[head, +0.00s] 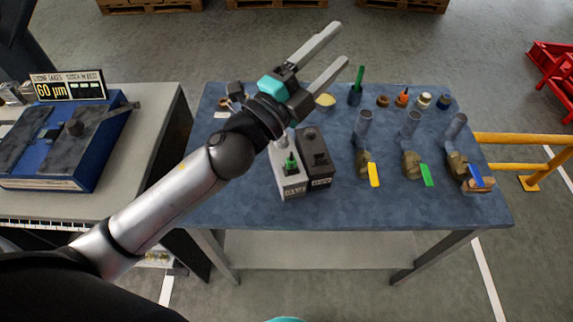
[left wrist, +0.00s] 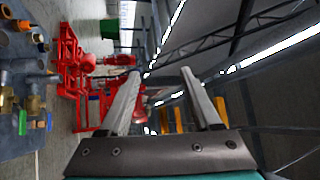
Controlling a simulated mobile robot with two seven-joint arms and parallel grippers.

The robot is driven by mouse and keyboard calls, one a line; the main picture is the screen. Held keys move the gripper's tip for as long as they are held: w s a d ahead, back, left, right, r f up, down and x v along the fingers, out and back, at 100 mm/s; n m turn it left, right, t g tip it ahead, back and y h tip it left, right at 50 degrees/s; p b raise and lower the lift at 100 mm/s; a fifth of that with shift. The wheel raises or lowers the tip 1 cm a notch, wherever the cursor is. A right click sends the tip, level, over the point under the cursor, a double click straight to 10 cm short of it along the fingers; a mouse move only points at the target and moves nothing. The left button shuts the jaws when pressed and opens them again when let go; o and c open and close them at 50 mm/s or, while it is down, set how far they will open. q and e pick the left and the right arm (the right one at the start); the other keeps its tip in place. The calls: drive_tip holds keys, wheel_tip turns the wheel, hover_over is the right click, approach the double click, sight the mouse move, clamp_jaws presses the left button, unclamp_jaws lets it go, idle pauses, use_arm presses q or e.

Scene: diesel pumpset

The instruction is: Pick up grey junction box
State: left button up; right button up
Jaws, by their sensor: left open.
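A light grey box (head: 289,183) with a green part on top stands on the blue-grey table, and it looks like the grey junction box. A dark box (head: 315,158) stands close against its right side. My left arm crosses above the table and hides part of the light box's far end. My left gripper (head: 336,45) is open and empty, raised beyond the boxes towards the table's far edge. Its two spread fingers also show in the left wrist view (left wrist: 160,73), with nothing between them. My right gripper is not in view.
Three valves with yellow (head: 374,174), green (head: 426,175) and blue (head: 474,174) handles stand on the table's right half (head: 400,210). Small pots and caps line the back. A blue gauge unit (head: 75,184) sits on the left bench. A yellow rail (head: 520,138) is at the right.

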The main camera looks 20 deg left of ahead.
use_arm(q)
drive_tip(key=s+d+r+m+g+h, duration=0.25)
drive_tip(key=d+m+g+h, duration=0.4)
drive_tip(key=m, duration=0.55)
drive_tip(key=m+g+y, duration=1)
drive_tip(key=m+y, duration=0.3)
drive_tip(key=m, duration=0.1)
approach(289, 160)
drive_tip(key=x, duration=0.3)
drive_tip(key=p+x, duration=0.1)
drive_tip(key=x, duration=0.2)
drive_tip(key=shift+w+a, duration=0.15)
drive_tip(key=shift+a, duration=0.1)
drive_tip(key=shift+d+x, duration=0.1)
drive_tip(key=shift+x, duration=1.3)
drive_tip(key=shift+d+x, duration=0.15)
drive_tip(key=shift+x, duration=1.25)
drive_tip(key=shift+p, duration=0.3)
drive_tip(key=shift+c, duration=0.2)
